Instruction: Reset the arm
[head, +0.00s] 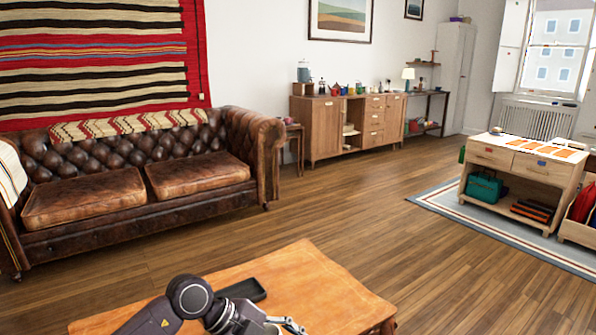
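One arm of mine enters at the bottom edge in the head view, from the left, and reaches over the orange-brown wooden table (320,285). Its gripper (286,325), which I take as my left one, is at the bottom edge above the table and partly cut off by the frame. I cannot tell whether its fingers are open or shut, and nothing held shows. My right gripper is not in view.
A black flat object (246,289) lies on the table just behind my arm. A brown leather sofa (80,215) stands at the left. A wooden sideboard (330,128) is at the back wall, a drawer cart (493,158) at the right. The wooden floor between is clear.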

